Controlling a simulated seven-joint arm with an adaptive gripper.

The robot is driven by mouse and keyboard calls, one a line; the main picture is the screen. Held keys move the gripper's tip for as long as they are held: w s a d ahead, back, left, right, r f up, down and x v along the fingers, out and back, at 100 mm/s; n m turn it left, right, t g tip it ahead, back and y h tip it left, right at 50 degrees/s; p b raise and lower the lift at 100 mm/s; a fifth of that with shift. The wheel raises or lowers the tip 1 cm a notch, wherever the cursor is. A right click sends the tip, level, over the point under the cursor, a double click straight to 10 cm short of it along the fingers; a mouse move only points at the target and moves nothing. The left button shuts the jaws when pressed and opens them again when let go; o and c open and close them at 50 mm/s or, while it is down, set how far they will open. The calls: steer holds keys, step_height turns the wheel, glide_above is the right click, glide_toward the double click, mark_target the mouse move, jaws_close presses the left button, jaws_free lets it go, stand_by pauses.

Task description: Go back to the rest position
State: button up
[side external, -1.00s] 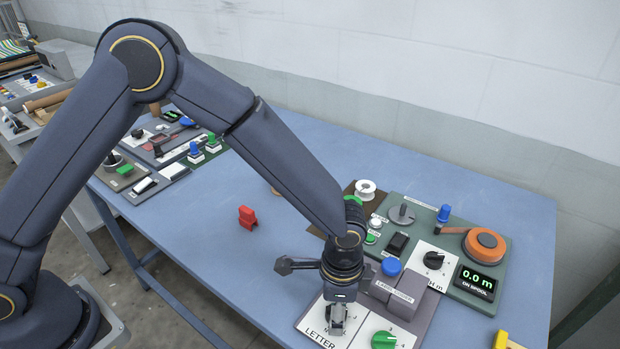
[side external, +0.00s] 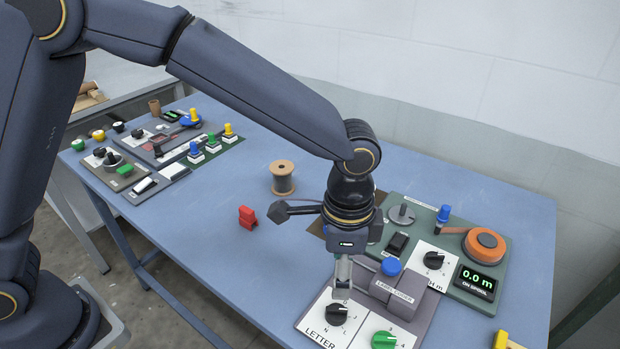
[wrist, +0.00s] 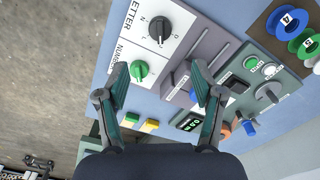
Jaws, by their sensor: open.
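My gripper (side external: 343,283) hangs pointing down above the label embosser panel, just over the black LETTER knob (side external: 336,314), apart from it as far as I can tell. In the wrist view my gripper (wrist: 160,97) shows two fingers spread wide with nothing between them. The black LETTER knob (wrist: 160,29) and the green NUMBER knob (wrist: 139,70) lie ahead of the fingers in that view. The green knob (side external: 384,341) also shows at the bottom of the side view.
A green panel (side external: 408,268) with an orange reel (side external: 485,246) and a display reading 0.0 m (side external: 476,282) stands right of my gripper. A red block (side external: 247,217) and a thread spool (side external: 283,178) sit to the left. Another control panel (side external: 160,150) is farther left. The blue table between is mostly clear.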

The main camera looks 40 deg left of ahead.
steer(key=w+a+r+n+t, duration=0.2)
steer(key=a+r+n+t, duration=0.2)
steer(key=a+r, duration=1.1)
steer(key=s+a+r+n+t, duration=0.1)
steer(key=s+a+r+n, duration=0.3)
steer(key=a, duration=0.4)
steer(key=s+a+f+n, duration=0.2)
steer(key=s, duration=0.3)
steer(key=s+a+f+n, duration=0.2)
steer(key=s+a, duration=0.1)
steer(key=s, duration=0.3)
steer(key=shift+a+f+t, duration=0.25)
steer(key=shift+f+t, duration=0.05)
steer(key=shift+s, duration=0.1)
